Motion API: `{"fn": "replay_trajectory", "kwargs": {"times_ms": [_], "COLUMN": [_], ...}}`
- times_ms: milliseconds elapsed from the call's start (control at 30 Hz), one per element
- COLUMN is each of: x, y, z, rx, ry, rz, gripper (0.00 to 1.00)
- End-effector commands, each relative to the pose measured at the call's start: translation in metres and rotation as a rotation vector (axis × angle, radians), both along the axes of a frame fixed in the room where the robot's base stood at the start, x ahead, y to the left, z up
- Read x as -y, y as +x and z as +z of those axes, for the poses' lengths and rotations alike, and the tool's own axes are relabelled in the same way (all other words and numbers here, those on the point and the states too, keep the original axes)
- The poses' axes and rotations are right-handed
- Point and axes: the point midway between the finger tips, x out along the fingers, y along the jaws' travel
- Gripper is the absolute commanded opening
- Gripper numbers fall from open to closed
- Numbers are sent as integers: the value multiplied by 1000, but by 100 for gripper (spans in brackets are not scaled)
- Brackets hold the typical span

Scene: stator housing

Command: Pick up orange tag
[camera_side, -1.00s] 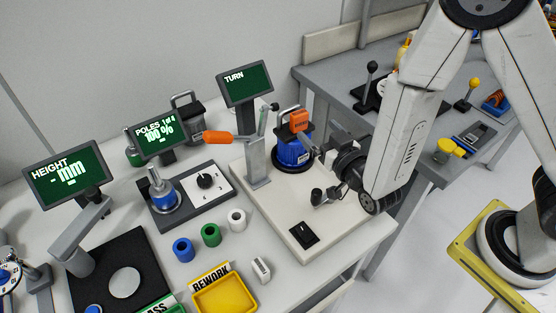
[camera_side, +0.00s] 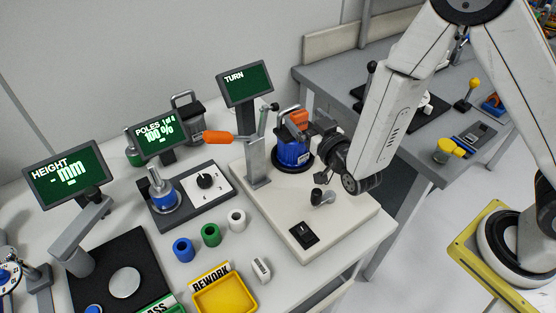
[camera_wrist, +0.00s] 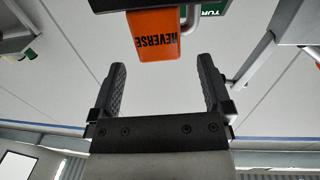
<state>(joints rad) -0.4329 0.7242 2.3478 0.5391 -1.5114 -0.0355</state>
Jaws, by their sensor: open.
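The orange tag (camera_side: 299,118) hangs at the top of the blue stator housing (camera_side: 291,152), by its grey handle. In the wrist view the tag (camera_wrist: 155,36) reads REVERSE and lies beyond my gripper (camera_wrist: 162,75), roughly in line with the gap between the fingers. My gripper is open and empty. In the side view my gripper (camera_side: 318,128) is close to the tag on its right side; its fingertips are small and partly dark there, so I cannot tell the exact gap.
The housing stands on a white fixture plate (camera_side: 345,215) under the TURN screen (camera_side: 245,84). A black crank knob (camera_side: 316,196) is in front. Colored rings and a yellow REWORK tray (camera_side: 224,296) lie nearer.

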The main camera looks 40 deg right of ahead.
Motion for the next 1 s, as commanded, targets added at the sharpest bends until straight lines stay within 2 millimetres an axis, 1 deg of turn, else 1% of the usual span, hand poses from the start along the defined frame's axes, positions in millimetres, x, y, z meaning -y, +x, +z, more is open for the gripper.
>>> {"fn": "replay_trajectory", "kwargs": {"times_ms": [133,300,800,833,867,900,967,1000], "x": [2,3,3,3,3,3,3,3], "y": [17,28,29,29,29,29,29,29], "z": [0,-1,-1,-1,-1,-1,-1,-1], "rx": [1,0,-1,-1,-1,-1,-1,-1], "ry": [1,1,0,0,0,0,0,0], "rz": [-2,0,1,1,1,1,1,1], "gripper": [100,100,100,97,87,75,56,43]}}
